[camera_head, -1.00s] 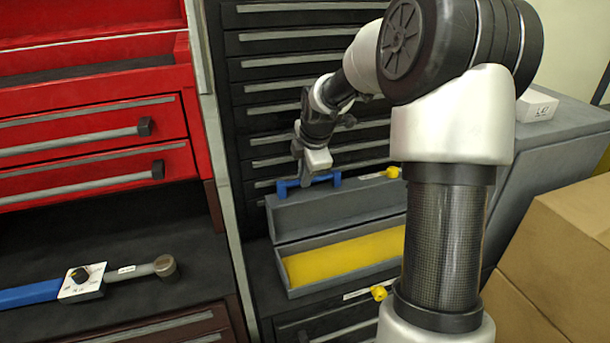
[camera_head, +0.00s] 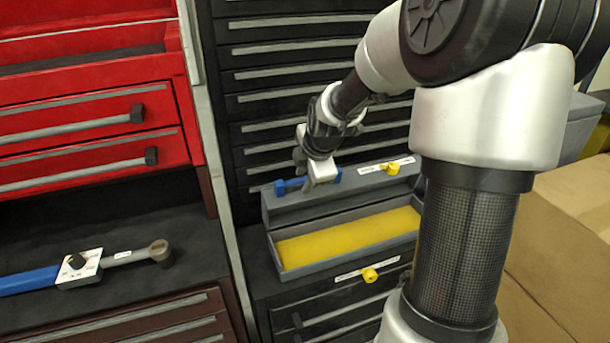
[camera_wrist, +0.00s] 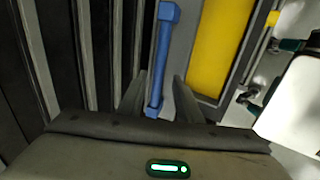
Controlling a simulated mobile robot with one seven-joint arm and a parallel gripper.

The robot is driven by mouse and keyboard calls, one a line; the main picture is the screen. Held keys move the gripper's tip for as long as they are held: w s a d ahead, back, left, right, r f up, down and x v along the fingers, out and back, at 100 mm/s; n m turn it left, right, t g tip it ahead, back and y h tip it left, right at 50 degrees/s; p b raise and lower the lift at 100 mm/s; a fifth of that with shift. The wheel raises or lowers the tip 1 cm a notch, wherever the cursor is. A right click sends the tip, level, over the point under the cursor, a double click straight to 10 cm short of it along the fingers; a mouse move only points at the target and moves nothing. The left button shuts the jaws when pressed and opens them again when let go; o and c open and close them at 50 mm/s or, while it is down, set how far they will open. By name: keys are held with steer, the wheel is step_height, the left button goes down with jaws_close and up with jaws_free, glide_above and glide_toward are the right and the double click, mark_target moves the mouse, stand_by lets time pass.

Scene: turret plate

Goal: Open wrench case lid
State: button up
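The wrench case (camera_head: 340,265) sits on the dark cabinet top with its yellow-lined inside (camera_head: 345,238) showing. Its grey lid (camera_head: 330,203) stands raised along the back side. A blue handle (camera_head: 288,186) is on the lid's upper edge; it also shows in the wrist view (camera_wrist: 163,50). My gripper (camera_head: 314,178) is at this handle. In the wrist view my gripper (camera_wrist: 160,92) has its fingers apart, one on each side of the handle's near end, with a gap to the right finger. Whether the left finger touches the handle is unclear.
A black drawer cabinet (camera_head: 290,75) rises close behind the lid. A blue-handled torque wrench (camera_head: 80,268) lies on the dark worktop at left, below red drawers (camera_head: 85,150). Cardboard boxes (camera_head: 570,220) stand at right. A yellow knob (camera_head: 370,275) is at the case's front.

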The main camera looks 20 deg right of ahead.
steer(key=shift+r, duration=0.25)
steer(key=shift+s+r+p, duration=0.1)
steer(key=shift+r+p, duration=0.2)
steer(key=shift+p, duration=0.2)
steer(key=p+v, duration=1.1)
steer(key=v, duration=0.5)
steer(key=shift+s+r, duration=0.15)
steer(key=shift+s, duration=0.15)
steer(key=shift+w+a, duration=0.1)
